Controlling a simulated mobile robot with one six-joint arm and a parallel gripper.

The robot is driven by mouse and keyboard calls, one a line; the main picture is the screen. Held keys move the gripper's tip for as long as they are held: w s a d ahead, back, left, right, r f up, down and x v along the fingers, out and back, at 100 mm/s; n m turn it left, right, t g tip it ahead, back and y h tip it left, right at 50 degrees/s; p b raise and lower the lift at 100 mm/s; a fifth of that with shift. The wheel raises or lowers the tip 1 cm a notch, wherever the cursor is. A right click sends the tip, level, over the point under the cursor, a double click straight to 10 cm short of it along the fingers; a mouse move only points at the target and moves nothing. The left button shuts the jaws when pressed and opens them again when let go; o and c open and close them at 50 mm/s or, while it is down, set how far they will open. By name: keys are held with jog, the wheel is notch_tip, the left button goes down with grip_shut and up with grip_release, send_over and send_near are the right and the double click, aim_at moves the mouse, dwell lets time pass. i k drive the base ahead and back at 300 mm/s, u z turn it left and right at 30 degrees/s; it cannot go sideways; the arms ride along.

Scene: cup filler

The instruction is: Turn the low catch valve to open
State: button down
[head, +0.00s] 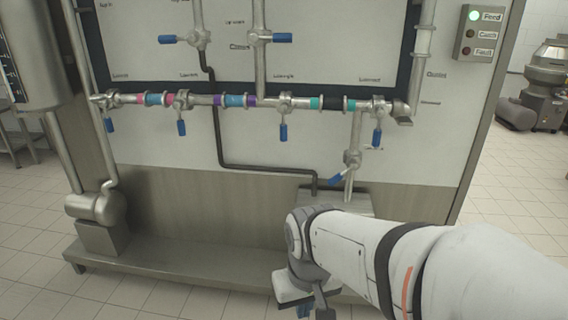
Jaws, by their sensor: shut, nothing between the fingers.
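The lowest valve (352,158) sits on the short drain pipe at the right of the panel, and I take it to be the low catch valve. Its blue handle (342,178) slants down and to the left, off the pipe's line. The pipe ends just above a metal catch box (335,198). I cannot read a label for this valve. My gripper (308,308) is at the bottom edge, below and left of the valve, apart from it. It is shut and empty, pointing down, with its tips partly cut off by the frame.
Several other blue-handled valves, such as one on the main pipe (284,104), line the panel above. A black hose (222,150) runs down to the catch box. A pump (98,205) stands at left on the metal base shelf (190,268). An indicator box (482,34) shows a green light.

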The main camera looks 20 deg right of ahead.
aim_at(354, 165)
jog(key=z, duration=2.25)
jog(key=k, duration=0.8)
jog(key=u, duration=0.9)
jog(key=i, duration=1)
